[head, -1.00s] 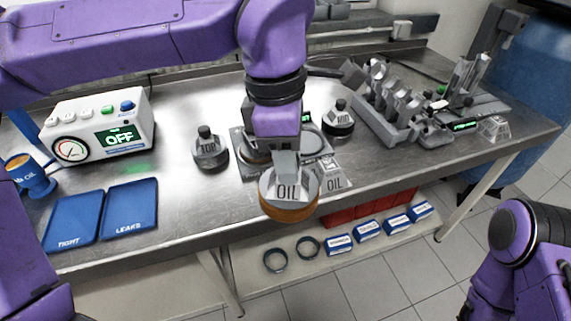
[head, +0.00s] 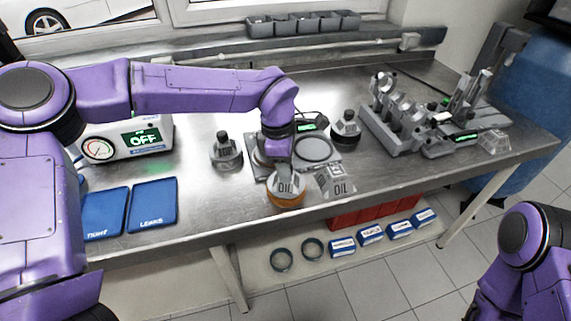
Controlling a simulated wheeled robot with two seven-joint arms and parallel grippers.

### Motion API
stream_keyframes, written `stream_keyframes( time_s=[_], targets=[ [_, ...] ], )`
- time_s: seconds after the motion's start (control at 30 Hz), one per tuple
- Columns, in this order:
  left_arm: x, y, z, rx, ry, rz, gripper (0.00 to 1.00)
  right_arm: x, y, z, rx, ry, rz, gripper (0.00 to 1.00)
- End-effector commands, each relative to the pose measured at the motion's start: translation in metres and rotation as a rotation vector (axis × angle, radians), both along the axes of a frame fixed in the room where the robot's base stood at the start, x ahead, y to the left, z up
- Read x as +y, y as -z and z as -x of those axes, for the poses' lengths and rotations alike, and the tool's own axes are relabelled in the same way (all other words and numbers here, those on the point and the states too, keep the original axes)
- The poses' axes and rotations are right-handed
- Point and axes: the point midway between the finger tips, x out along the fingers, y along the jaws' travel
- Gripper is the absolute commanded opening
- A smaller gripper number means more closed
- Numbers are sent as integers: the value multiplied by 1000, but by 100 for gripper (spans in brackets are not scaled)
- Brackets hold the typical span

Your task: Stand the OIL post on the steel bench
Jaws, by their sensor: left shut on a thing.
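The OIL post (head: 286,190), a grey piece with an orange-brown lower rim and an OIL label, is near the front edge of the steel bench (head: 200,205). My left gripper (head: 280,168) is shut on its top, pointing down. I cannot tell whether its bottom touches the bench. A grey tilted OIL marker (head: 337,184) is just to its right. My right arm shows at the lower right, but its gripper is out of view.
The TOP post (head: 227,153) stands to the left and another dark-capped post (head: 346,125) behind right. A grey plate with round pads (head: 315,150) lies behind. Blue trays (head: 153,205) and the OFF tester (head: 130,138) are left; a grey rack (head: 395,125) is right.

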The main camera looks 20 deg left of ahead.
Motion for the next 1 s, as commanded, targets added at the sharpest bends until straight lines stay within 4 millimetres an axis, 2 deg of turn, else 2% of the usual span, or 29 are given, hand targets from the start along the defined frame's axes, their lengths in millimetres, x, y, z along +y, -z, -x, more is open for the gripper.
stream_keyframes(
  time_s=[0.27, 0.3, 0.37, 0.63, 0.73, 0.87, 1.0],
  targets=[
    [0, 2, 0, -1, 0, 1, 0, 0, 1, 0, -1, 0, 1, 43],
    [0, 2, 0, -1, 0, 0, 43, 0, 0, 0, 0, 0, 0, 43],
    [0, 2, 0, -1, 0, 0, 58, 0, 0, 0, 0, 0, 0, 43],
    [0, 1, 0, -1, 0, 0, 58, 0, 0, 0, 0, 0, 0, 43],
    [1, -7, 0, -2, 0, 1, 58, 0, 1, 0, 0, 0, 0, 43],
    [4, -34, 0, -5, -2, 2, 58, 0, 4, 0, 0, 0, 0, 43],
    [8, -72, 1, -6, -3, 1, 58, 0, 6, 0, 0, 0, 0, 43]
  ],
)
